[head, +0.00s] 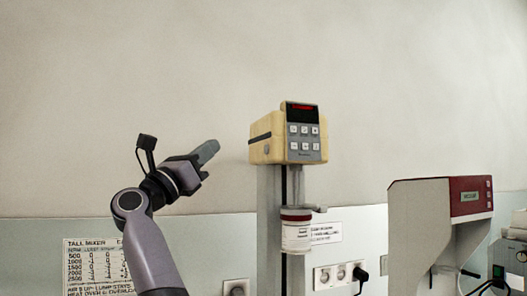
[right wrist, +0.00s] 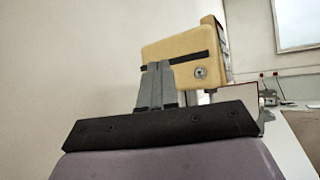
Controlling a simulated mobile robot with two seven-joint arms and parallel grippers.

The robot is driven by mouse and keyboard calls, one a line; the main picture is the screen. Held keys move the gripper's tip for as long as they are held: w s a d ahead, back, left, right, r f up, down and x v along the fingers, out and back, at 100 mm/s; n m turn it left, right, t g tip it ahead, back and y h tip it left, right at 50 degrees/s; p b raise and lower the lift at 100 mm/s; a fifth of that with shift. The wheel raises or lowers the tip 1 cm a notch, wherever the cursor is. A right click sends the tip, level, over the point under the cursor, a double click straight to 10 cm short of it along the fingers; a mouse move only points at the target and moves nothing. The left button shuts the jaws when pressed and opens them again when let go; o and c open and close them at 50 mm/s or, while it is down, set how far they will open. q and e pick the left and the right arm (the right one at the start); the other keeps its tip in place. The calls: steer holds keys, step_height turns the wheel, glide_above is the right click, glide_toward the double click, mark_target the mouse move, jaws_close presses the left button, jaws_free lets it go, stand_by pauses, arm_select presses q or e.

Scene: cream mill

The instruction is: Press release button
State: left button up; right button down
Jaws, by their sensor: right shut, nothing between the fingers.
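The mixer head (head: 268,141) is a cream-yellow box with a dark band, mounted on a grey column. Its front panel (head: 304,132) has a red display and several small keys. A round silver button (right wrist: 200,72) sits on the side of the head in the right wrist view, below the dark band. My right gripper (head: 209,150) is shut and empty, left of the head and apart from it in the head view. Its closed fingers (right wrist: 158,68) point up toward the head in the right wrist view and overlap its lower left part. My left gripper is not in view.
A white container with a red rim (head: 296,232) is on the column below the head. A red and white machine (head: 436,230) stands at the right. A mixer chart (head: 98,265) and wall sockets (head: 339,274) are on the wall. The space above the head is clear.

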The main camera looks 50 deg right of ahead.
mark_target(266, 149)
steer(key=shift+s+a, duration=0.1)
steer(key=s+d+b, duration=0.3)
steer(key=s+d, duration=0.1)
steer(key=d, duration=0.4)
steer(key=shift+b, duration=0.3)
steer(key=shift+s, duration=0.2)
stand_by(1.9)
steer(key=shift+s+d, duration=0.1)
steer(key=shift+d, duration=0.2)
